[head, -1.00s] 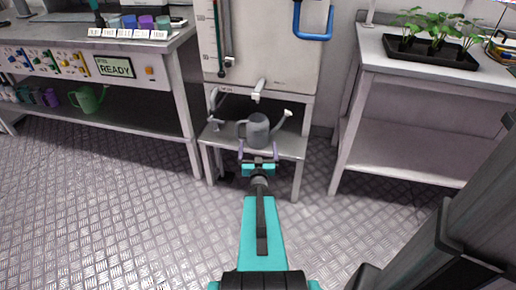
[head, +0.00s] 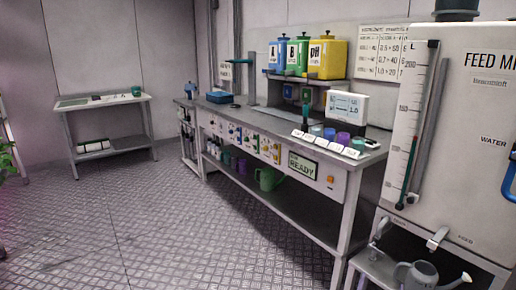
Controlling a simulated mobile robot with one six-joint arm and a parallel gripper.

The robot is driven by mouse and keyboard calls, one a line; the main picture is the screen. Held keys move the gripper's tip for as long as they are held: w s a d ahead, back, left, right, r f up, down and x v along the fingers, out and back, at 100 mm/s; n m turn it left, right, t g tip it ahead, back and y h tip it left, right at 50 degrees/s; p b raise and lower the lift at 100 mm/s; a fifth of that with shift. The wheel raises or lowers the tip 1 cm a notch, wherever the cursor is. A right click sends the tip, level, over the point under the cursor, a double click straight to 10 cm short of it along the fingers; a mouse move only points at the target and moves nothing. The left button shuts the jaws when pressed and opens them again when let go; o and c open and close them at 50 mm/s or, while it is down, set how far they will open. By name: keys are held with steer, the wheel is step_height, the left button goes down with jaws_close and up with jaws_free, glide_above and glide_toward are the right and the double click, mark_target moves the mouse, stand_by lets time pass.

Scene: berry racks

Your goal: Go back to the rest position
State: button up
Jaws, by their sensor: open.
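My gripper and arm are not in view in the head view now. The grey watering can (head: 418,275) stands at the bottom right on the low shelf (head: 372,268) under the feed tank (head: 455,140). Its lower part is cut off by the picture's bottom edge. Nothing shows whether my gripper is near it.
A long workbench (head: 345,170) with a READY display (head: 302,166), cups and a green watering can (head: 268,179) on its lower shelf runs along the wall. A small table (head: 105,104) stands at the far left. The metal floor (head: 150,220) at left is clear.

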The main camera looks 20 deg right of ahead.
steer(key=w+a+n+t+y+p, duration=0.1)
steer(key=w+a+n+y+p, duration=0.15)
steer(key=w+a, duration=0.45)
steer(key=w+a+n+y+p, duration=0.1)
steer(key=w+a+y+p, duration=0.25)
steer(key=a, duration=0.75)
steer(key=s+a+f+n+g+y+p, duration=0.1)
steer(key=a+f+n+g+y+p, duration=0.2)
steer(key=a, duration=0.7)
steer(key=a+f+n+g+y+p, duration=0.15)
steer(key=a+f+p, duration=0.3)
steer(key=a, duration=0.65)
steer(key=s+a+f+n+g+y+p, duration=0.1)
steer(key=s+a+f+g, duration=0.2)
steer(key=s+a, duration=0.3)
steer(key=s+a+f+g+y+p, duration=0.2)
steer(key=s+a+f+g, duration=0.15)
steer(key=s, duration=0.35)
steer(key=s+a+r+g, duration=0.1)
steer(key=s+g, duration=0.6)
steer(key=s, duration=1)
steer(key=shift+s+r+g, duration=0.3)
steer(key=shift+s+r, duration=0.05)
steer(key=shift+r, duration=0.4)
